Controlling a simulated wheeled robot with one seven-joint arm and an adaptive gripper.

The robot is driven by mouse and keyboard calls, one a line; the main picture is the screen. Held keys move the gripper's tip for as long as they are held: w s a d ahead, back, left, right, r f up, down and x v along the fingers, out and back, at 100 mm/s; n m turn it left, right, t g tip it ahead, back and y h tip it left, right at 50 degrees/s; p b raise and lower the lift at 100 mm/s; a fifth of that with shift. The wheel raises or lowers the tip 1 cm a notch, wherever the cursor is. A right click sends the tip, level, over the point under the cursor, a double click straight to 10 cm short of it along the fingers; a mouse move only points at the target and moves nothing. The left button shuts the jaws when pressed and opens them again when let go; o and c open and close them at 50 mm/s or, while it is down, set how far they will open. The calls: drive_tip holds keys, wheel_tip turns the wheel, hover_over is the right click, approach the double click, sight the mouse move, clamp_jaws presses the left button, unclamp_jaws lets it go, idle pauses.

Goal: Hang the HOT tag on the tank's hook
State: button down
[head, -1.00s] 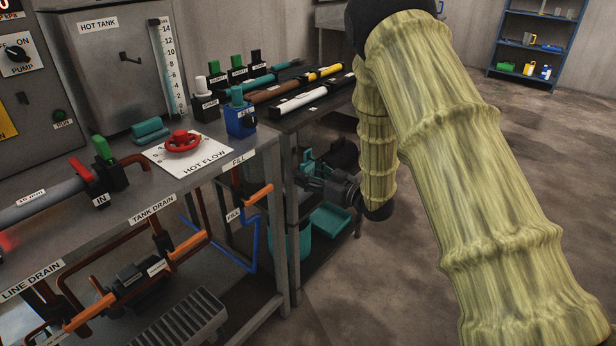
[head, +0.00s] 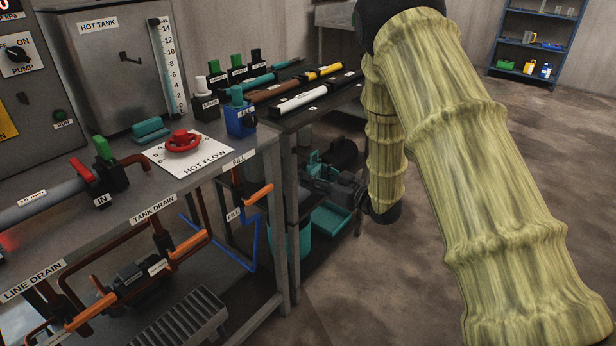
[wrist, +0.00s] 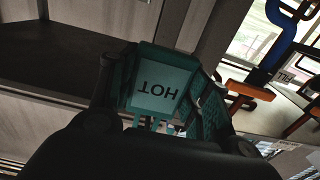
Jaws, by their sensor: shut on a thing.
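The HOT tag (wrist: 158,78) is a teal and pale plate, its lettering upside down in the wrist view. In the head view the tag and my gripper are hidden or out of frame; only my sleeved arm shows at the right. The grey hot tank (head: 85,75) stands at the upper left. Its dark hook (head: 130,58) sticks out from the front face, bare, left of the level gauge.
Green-handled valves and pipes edge the bench. A dark side bench (head: 290,118) holds several tools. Open floor lies right.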

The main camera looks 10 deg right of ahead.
drive_tip(key=p+v, duration=0.1)
drive_tip(key=v, duration=0.8)
drive_tip(key=shift+p, duration=0.35)
drive_tip(key=shift+s, duration=0.1)
